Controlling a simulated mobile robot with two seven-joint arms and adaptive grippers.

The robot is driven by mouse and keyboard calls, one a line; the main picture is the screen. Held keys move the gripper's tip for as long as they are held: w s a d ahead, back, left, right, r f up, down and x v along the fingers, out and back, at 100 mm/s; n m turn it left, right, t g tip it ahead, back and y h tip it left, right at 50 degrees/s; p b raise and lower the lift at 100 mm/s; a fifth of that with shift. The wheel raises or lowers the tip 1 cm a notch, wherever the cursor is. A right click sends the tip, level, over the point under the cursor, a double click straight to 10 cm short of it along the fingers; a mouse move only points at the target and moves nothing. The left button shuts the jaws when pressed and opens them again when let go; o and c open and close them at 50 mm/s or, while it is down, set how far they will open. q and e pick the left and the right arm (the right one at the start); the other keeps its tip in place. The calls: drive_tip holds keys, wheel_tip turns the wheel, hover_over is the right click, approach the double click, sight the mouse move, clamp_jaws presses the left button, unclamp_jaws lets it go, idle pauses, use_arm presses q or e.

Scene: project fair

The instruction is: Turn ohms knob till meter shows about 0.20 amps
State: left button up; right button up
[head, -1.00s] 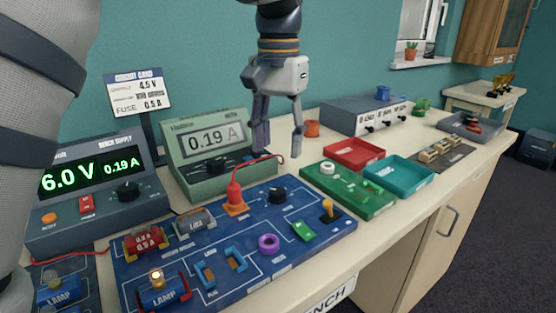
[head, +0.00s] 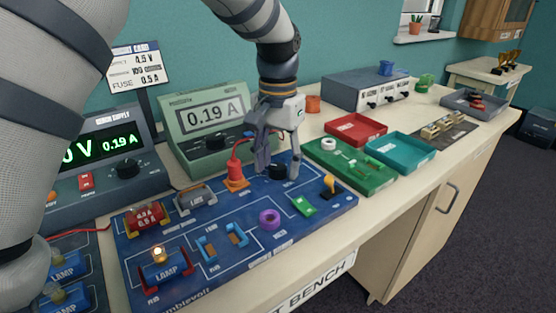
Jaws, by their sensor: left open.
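The meter (head: 172,125) is a green box whose screen reads 0.19 A. The black ohms knob (head: 277,173) stands on the blue circuit board (head: 215,280), partly hidden by my left gripper. My left gripper (head: 278,172) points down at the knob with its fingers apart, one on each side. I cannot tell whether the fingers touch it. My right gripper is not in view.
A red plug (head: 235,176) with a red lead stands just left of the gripper. The bench supply (head: 90,180), partly behind my arm, reads 0.19 A. A green board (head: 350,175), red tray (head: 356,143) and teal tray (head: 400,162) lie to the right.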

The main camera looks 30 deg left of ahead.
sight(278, 166)
use_arm(q)
drive_tip(key=shift+c, duration=0.2)
clamp_jaws()
drive_tip(key=shift+s+r+n+p, duration=0.1)
drive_tip(key=shift+r+n+p, duration=0.3)
drive_tip(key=shift+n, duration=0.1)
drive_tip(key=shift+f+n, duration=0.15)
drive_tip(key=shift+n, duration=0.15)
drive_tip(key=shift+f, duration=0.2)
drive_tip(key=shift+o, duration=0.2)
unclamp_jaws()
wheel_tip(278, 166, up, 12)
